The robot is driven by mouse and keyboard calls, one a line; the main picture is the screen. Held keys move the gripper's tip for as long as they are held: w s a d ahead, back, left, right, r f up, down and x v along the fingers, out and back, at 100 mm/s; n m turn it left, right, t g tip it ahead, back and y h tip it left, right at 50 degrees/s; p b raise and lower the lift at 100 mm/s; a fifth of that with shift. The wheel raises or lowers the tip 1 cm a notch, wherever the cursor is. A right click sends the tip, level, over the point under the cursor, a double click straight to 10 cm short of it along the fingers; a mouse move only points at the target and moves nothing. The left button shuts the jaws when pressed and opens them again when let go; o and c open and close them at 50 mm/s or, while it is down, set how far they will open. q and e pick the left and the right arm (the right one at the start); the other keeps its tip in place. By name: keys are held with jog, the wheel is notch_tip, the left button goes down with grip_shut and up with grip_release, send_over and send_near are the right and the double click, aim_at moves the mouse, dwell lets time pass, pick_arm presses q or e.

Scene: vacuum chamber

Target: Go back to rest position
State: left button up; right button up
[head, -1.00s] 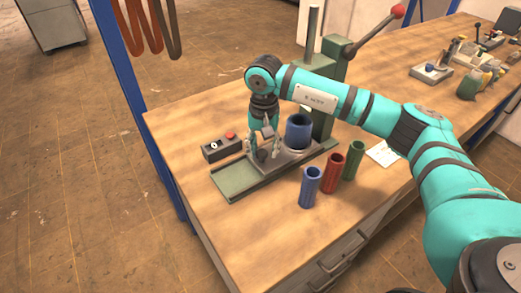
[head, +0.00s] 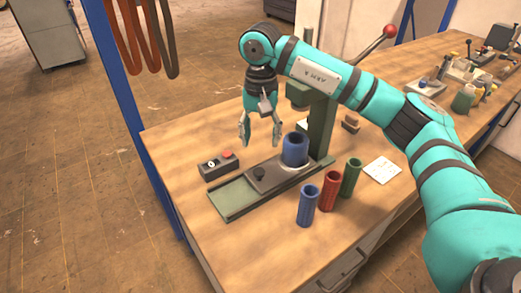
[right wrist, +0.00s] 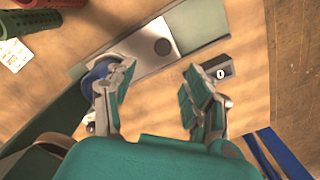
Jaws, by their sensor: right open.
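My left gripper is not in view.
Blue (head: 307,205), red (head: 328,190) and green (head: 350,177) tubes stand in front of the press. A control box (head: 219,166) with a red button lies at left. The press column and red-knobbed lever (head: 388,32) rise behind. A white card (head: 382,170) lies at right.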

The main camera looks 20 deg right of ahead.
jog(key=shift+r, duration=0.7)
